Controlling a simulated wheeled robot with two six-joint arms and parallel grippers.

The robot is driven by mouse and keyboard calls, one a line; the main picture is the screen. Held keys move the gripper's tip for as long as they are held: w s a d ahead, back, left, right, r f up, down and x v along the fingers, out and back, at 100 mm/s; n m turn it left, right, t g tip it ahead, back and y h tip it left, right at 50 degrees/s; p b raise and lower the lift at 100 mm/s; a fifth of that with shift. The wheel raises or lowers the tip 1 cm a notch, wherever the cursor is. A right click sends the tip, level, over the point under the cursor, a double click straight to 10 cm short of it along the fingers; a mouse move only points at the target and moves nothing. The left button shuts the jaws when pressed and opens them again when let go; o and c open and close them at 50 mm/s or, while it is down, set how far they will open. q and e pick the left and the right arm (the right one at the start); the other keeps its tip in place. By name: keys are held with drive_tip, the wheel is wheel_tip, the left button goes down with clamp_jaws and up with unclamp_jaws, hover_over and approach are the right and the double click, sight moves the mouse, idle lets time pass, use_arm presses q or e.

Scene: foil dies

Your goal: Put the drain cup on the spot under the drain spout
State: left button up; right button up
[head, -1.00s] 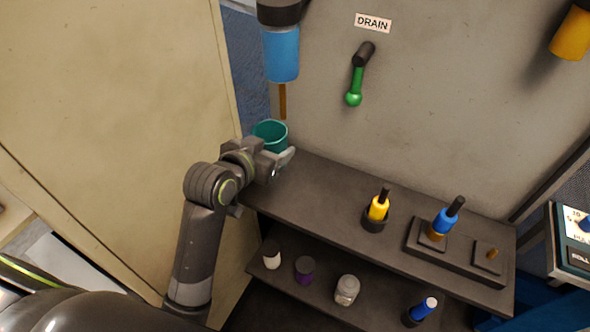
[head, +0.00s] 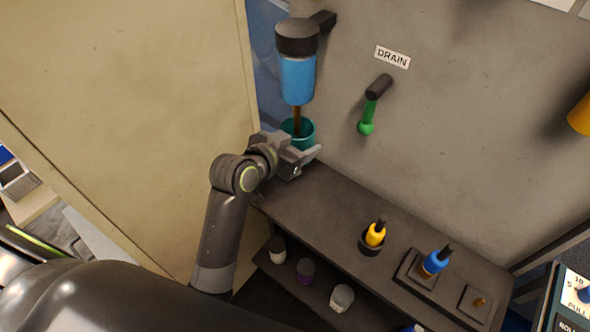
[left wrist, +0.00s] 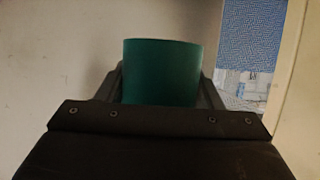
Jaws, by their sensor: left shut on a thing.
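The drain cup (head: 306,131) is a teal open cup at the left end of the shelf, under the blue cylinder. My left gripper (head: 304,160) is shut on it. In the left wrist view the cup (left wrist: 162,72) stands upright between the fingers of my left gripper (left wrist: 165,95). The drain spout (head: 297,119) is a thin brown tube below the blue cylinder (head: 297,80); its lower end overlaps the cup's mouth in the head view. The spot under the spout is hidden by the cup and gripper. My right gripper is not in view.
A green-knobbed lever (head: 367,127) sits under the DRAIN label (head: 392,57). On the dark shelf (head: 320,205) stand a yellow-handled tool (head: 375,235) and a blue-handled tool (head: 435,262). Several small jars stand on the lower shelf. A beige panel (head: 130,110) is at left.

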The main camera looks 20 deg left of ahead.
use_arm(q)
hover_over(297, 180)
wheel_tip(297, 180, down, 5)
drive_tip(key=shift+s+f, duration=0.1)
drive_tip(key=shift+f+b, duration=0.45)
drive_tip(key=shift+f, duration=1.9)
drive_tip(key=shift+f, duration=0.2)
drive_tip(key=o, duration=1)
drive_tip(key=shift+r, duration=0.1)
drive_tip(key=shift+r, duration=0.15)
drive_tip(key=v, duration=1.2)
drive_tip(key=shift+a, duration=0.1)
